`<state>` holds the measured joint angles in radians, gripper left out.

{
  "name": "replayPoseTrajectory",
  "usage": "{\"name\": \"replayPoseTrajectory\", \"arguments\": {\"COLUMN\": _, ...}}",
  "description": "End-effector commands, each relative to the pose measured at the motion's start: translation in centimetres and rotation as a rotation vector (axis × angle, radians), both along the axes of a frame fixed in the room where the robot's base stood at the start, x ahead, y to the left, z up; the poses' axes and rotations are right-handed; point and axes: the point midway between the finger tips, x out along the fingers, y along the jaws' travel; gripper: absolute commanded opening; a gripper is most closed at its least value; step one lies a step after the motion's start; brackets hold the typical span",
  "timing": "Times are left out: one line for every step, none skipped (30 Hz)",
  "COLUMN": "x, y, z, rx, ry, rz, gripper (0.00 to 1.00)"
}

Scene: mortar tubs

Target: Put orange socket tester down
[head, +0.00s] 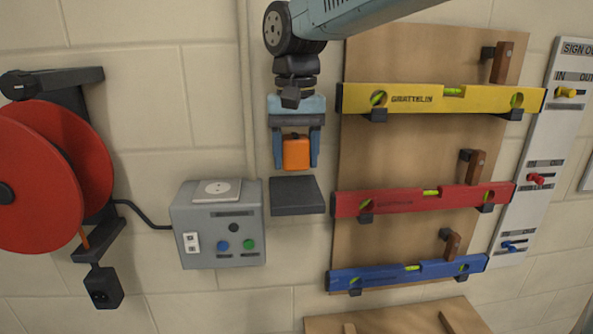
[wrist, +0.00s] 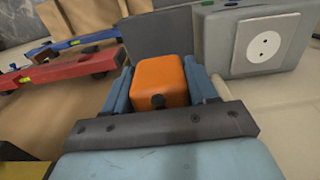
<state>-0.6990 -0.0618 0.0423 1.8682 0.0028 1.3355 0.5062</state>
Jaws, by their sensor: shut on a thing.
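The orange socket tester (head: 296,154) is a small block held between the blue fingers of my gripper (head: 296,160). In the wrist view the tester (wrist: 160,80) sits squarely between both fingers, with a dark round spot on its near face. My gripper (wrist: 162,88) is shut on it. In the head view the tester is just above a dark grey shelf (head: 297,196) on the wall. A dark grey surface (wrist: 162,38) lies beyond the tester in the wrist view. I cannot tell whether the tester touches it.
A grey socket box (head: 218,225) with buttons is left of the shelf. Yellow (head: 430,99), red (head: 425,199) and blue (head: 408,271) levels hang on a wooden board to the right. A red cable reel (head: 45,175) is at far left. Bare wall lies below the shelf.

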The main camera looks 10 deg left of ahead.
Motion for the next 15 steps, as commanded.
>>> {"name": "replayPoseTrajectory", "arguments": {"x": 0.2, "y": 0.1, "z": -0.4, "rx": -0.001, "ry": 0.002, "rz": 0.000, "gripper": 0.01}}
{"name": "replayPoseTrajectory", "arguments": {"x": 0.4, "y": 0.1, "z": -0.6, "rx": -0.001, "ry": 0.002, "rz": 0.000, "gripper": 0.01}}
{"name": "replayPoseTrajectory", "arguments": {"x": 0.7, "y": 0.2, "z": -1.0, "rx": -0.001, "ry": 0.002, "rz": 0.001, "gripper": 0.01}}
{"name": "replayPoseTrajectory", "arguments": {"x": 0.5, "y": 0.2, "z": -1.5, "rx": -0.001, "ry": 0.002, "rz": 0.002, "gripper": 0.01}}
{"name": "replayPoseTrajectory", "arguments": {"x": 0.5, "y": 0.2, "z": -1.9, "rx": -0.001, "ry": 0.002, "rz": 0.002, "gripper": 0.01}}
{"name": "replayPoseTrajectory", "arguments": {"x": 0.5, "y": 0.1, "z": -2.5, "rx": -0.001, "ry": 0.002, "rz": 0.001, "gripper": 0.01}}
{"name": "replayPoseTrajectory", "arguments": {"x": 0.5, "y": 0.1, "z": -2.9, "rx": -0.001, "ry": 0.002, "rz": 0.001, "gripper": 0.01}}
{"name": "replayPoseTrajectory", "arguments": {"x": 0.5, "y": 0.1, "z": -3.2, "rx": -0.001, "ry": 0.002, "rz": 0.001, "gripper": 0.01}}
{"name": "replayPoseTrajectory", "arguments": {"x": 0.6, "y": 0.1, "z": -3.6, "rx": -0.001, "ry": 0.001, "rz": 0.001, "gripper": 0.01}}
{"name": "replayPoseTrajectory", "arguments": {"x": 0.6, "y": 0.2, "z": -3.7, "rx": 0.000, "ry": 0.000, "rz": 0.001, "gripper": 0.01}}
{"name": "replayPoseTrajectory", "arguments": {"x": 0.6, "y": 0.2, "z": -3.8, "rx": 0.000, "ry": 0.000, "rz": 0.000, "gripper": 0.01}}
{"name": "replayPoseTrajectory", "arguments": {"x": 0.6, "y": 0.1, "z": -3.8, "rx": 0.000, "ry": 0.000, "rz": 0.000, "gripper": 0.01}}
{"name": "replayPoseTrajectory", "arguments": {"x": 0.6, "y": 0.1, "z": -3.8, "rx": 0.000, "ry": -0.001, "rz": 0.000, "gripper": 0.01}}
{"name": "replayPoseTrajectory", "arguments": {"x": 0.6, "y": 0.1, "z": -3.8, "rx": 0.000, "ry": -0.001, "rz": 0.000, "gripper": 0.01}}
{"name": "replayPoseTrajectory", "arguments": {"x": 0.6, "y": 0.1, "z": -3.7, "rx": 0.000, "ry": -0.001, "rz": 0.000, "gripper": 0.01}}
